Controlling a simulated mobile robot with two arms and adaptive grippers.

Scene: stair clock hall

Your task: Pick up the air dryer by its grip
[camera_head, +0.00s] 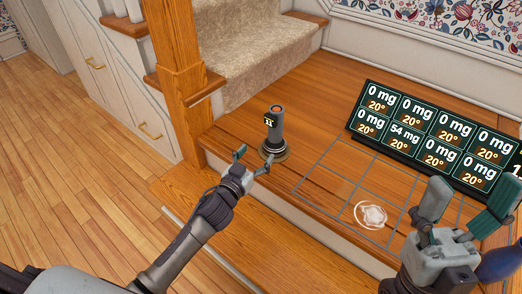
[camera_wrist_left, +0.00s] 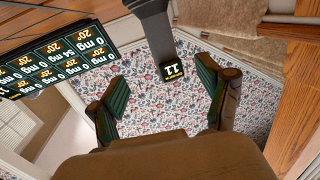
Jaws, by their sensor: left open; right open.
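The air dryer (camera_head: 274,128) is a grey upright cylinder with an orange top and a small black label reading 11. It stands on a round brown base on the wooden landing. My left gripper (camera_head: 252,163) is open, just in front of the dryer at the height of its lower part. In the left wrist view, the dryer (camera_wrist_left: 154,32) comes in from the top, and its label lies near the gap between my open left fingers (camera_wrist_left: 163,92). Nothing is between the fingertips. My right gripper (camera_head: 470,198) is open and empty at the lower right.
A dark display board (camera_head: 437,133) with mg and degree readings stands at the right. A marked grid (camera_head: 335,185) lies before it, with a white item (camera_head: 371,214) in a clear round dish. A wooden newel post (camera_head: 182,85) stands left of the dryer, with carpeted stairs (camera_head: 245,45) behind.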

